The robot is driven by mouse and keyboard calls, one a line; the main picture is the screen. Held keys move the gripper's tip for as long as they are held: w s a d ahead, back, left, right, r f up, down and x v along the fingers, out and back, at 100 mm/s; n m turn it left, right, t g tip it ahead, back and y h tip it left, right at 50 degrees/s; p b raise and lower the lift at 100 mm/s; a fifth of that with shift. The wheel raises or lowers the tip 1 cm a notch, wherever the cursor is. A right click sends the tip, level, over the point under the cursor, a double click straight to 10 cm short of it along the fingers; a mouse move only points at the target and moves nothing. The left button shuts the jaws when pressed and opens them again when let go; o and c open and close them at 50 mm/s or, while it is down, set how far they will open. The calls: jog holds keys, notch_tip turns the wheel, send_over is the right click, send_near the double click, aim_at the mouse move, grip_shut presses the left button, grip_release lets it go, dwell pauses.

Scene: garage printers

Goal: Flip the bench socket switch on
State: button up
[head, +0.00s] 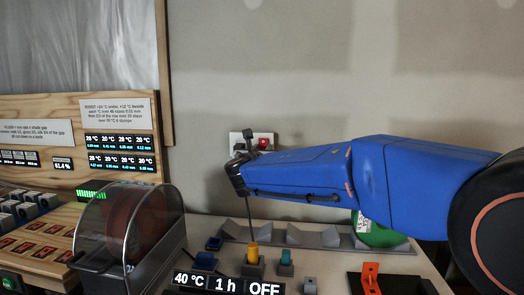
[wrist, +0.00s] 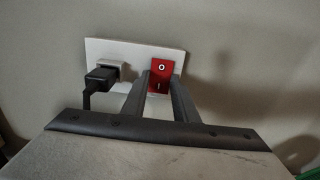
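The bench socket is a pale wall plate (wrist: 120,52) with a red rocker switch (wrist: 161,70) on its right side. The rocker is marked O at the top and I at the bottom; I cannot tell which side is pressed in. In the head view the red switch (head: 263,143) shows just above my blue arm. My gripper (wrist: 160,84) points at the wall, its two grey fingers apart with nothing held between them. The switch shows in the gap between the fingertips; I cannot tell whether they touch it. My arm hides part of the socket in the head view.
A black plug (wrist: 101,79) with a cord sits in the socket left of the switch. Below my arm, the bench holds a clear-covered spool box (head: 128,225), a yellow knob (head: 252,251), a teal knob (head: 286,257) and a display (head: 228,285) reading OFF. A green spool (head: 372,232) stands behind.

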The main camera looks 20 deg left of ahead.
jog(key=shift+f+t, duration=0.1)
jog(key=shift+t, duration=0.2)
jog(key=shift+w+f+t, duration=0.1)
jog(key=shift+f+t, duration=0.25)
jog(key=shift+t, duration=1.05)
jog(key=o, duration=1.1)
jog(key=shift+c, duration=0.2)
jog(key=shift+y, duration=0.4)
